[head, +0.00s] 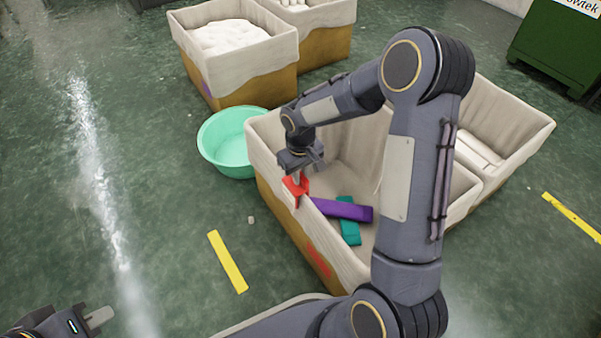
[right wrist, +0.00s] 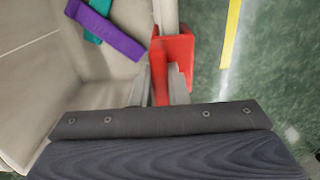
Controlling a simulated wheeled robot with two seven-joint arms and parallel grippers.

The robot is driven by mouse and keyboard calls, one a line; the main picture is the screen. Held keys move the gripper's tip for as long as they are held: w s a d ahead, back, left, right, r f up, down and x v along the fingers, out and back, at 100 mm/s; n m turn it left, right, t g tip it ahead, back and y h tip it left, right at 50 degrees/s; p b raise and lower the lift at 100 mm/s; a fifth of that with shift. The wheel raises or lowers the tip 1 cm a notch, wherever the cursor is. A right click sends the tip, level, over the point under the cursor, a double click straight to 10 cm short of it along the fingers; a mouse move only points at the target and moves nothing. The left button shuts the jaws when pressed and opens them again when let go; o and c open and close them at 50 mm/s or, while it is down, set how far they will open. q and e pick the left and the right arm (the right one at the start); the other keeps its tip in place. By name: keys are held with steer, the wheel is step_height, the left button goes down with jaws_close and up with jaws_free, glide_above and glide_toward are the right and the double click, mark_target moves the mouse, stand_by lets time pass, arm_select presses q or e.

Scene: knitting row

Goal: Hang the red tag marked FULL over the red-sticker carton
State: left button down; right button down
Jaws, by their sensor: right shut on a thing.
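The red tag (head: 296,188) sits at the left wall rim of the large lined carton (head: 276,170). In the right wrist view the red tag (right wrist: 178,50) has a part on each side of the pale rim (right wrist: 167,15), so it appears to straddle it. No lettering is readable. My right gripper (head: 300,172) is shut on the tag from above; its fingers (right wrist: 164,85) show in the wrist view. A red sticker (head: 318,261) is on the carton's outer left side, nearer me. My left gripper (head: 92,322) is at the bottom left, partly cut off, away from everything.
Purple (head: 342,209) and teal (head: 348,232) pieces lie inside the carton. A mint basin (head: 205,150) stands on the floor just left of it. Other lined cartons stand behind (head: 255,75) and right (head: 520,125). Floor at left is mostly clear, with a yellow strip (head: 227,262).

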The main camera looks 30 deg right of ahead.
steer(key=c, duration=1.3)
jaws_free()
steer(key=shift+c, duration=0.2)
step_height(320, 180, up, 7)
steer(key=p, duration=0.3)
steer(key=shift+r, duration=0.2)
steer(key=shift+s+r, duration=0.1)
steer(key=shift+r, duration=0.35)
steer(key=s+r+m+t+y, duration=0.2)
steer(key=s+r+t, duration=0.1)
steer(key=s+r, duration=0.85)
steer(key=s+a+r+m+t+y, duration=0.1)
steer(key=s+a+t+y, duration=0.2)
steer(key=s, duration=0.9)
step_height(320, 180, up, 34)
steer(key=h+p, duration=0.1)
steer(key=p, duration=3.2)
steer(key=shift+w+a+f, duration=0.15)
steer(key=shift+a+f, duration=0.1)
steer(key=shift+a, duration=0.05)
